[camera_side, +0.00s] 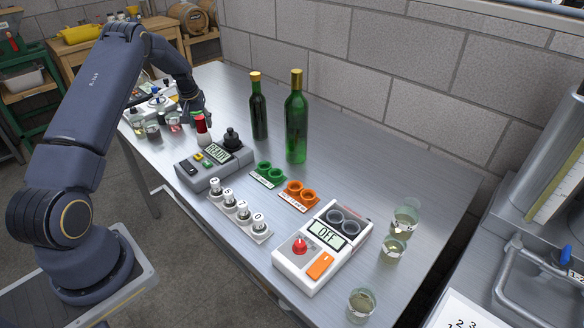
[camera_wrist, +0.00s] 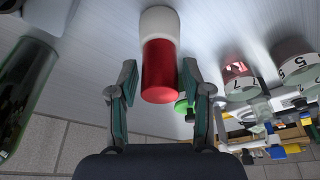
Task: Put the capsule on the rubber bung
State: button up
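A red capsule (camera_side: 202,124) stands upright on a wider white, rounded piece (camera_side: 204,139) behind the grey READY box in the side view. In the wrist view the red capsule (camera_wrist: 159,72) lies between my fingers, with the white piece (camera_wrist: 159,20) at its far end. My gripper (camera_wrist: 158,66) is open around the red part, with a gap on both sides.
The grey READY box (camera_side: 213,166) is close in front. Two green bottles (camera_side: 296,128) (camera_side: 258,112) stand to the right. Numbered white pieces (camera_side: 243,213), green cups (camera_side: 269,174), orange cups (camera_side: 299,195), an OFF box (camera_side: 322,250) and glasses (camera_side: 361,304) stand farther right.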

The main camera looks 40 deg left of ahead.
jog(key=shift+o, duration=0.8)
jog(key=shift+r, duration=0.1)
jog(key=v, duration=1.2)
jog(key=s+d+r+m+t+h, duration=0.1)
jog(key=s+d+r+m, duration=0.15)
jog(key=d+r, duration=0.75)
jog(key=s+d+r+m+t, duration=0.1)
jog(key=s+d+r+m, duration=0.3)
jog(key=d, duration=1)
jog(key=s+d+m+t+h, duration=0.1)
jog(key=s+d+m, duration=0.1)
jog(key=s+d, duration=1.2)
jog(key=shift+s+d, duration=0.25)
jog(key=shift+s, duration=0.75)
jog(key=shift+r+m, duration=0.1)
jog(key=shift+m, duration=0.15)
